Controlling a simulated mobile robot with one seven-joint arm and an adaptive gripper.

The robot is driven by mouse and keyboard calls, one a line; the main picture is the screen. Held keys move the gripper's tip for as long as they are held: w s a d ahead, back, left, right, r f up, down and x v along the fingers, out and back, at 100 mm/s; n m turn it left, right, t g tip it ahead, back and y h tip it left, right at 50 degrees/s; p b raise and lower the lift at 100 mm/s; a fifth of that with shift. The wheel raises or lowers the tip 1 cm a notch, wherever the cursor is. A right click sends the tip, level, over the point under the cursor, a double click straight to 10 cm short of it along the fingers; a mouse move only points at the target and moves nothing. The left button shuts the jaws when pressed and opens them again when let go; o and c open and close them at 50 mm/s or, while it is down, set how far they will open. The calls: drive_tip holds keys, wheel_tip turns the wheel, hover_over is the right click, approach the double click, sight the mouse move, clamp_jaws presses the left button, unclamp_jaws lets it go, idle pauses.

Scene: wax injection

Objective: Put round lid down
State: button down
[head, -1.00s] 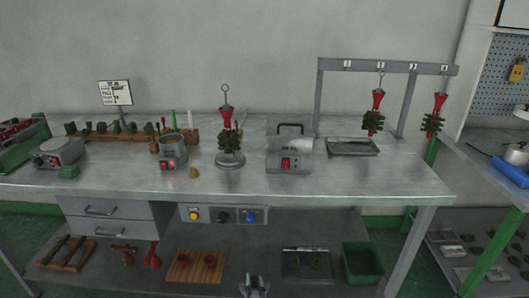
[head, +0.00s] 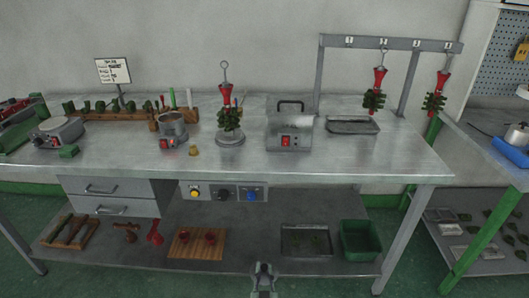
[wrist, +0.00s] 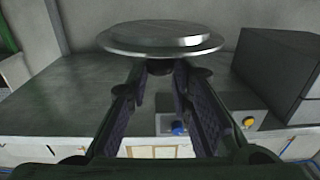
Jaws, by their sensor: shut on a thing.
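The round lid (wrist: 160,38) is a grey metal disc with a stepped rim, seen large at the top of the wrist view. My gripper (wrist: 160,68) is shut on its small dark knob, with one finger on each side. The lid lies beyond the fingertips, clear of any surface as far as I can tell. In the head view my gripper (head: 264,268) shows at the bottom centre, in front of the bench's lower shelf. I cannot make out the lid there.
The workbench (head: 350,170) holds a round pot heater (head: 172,137), a grey box machine (head: 289,130), a red-funnel wax tree (head: 229,120) and an empty tray (head: 352,126). Drawers (head: 112,195) and a button panel (head: 222,194) sit under the top. Its front right is clear.

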wheel_tip(320, 180, down, 7)
drive_tip(key=b, duration=0.7)
drive_tip(key=shift+w+d+f, duration=0.1)
drive_tip(key=shift+f, duration=0.1)
drive_tip(key=shift+r, duration=0.1)
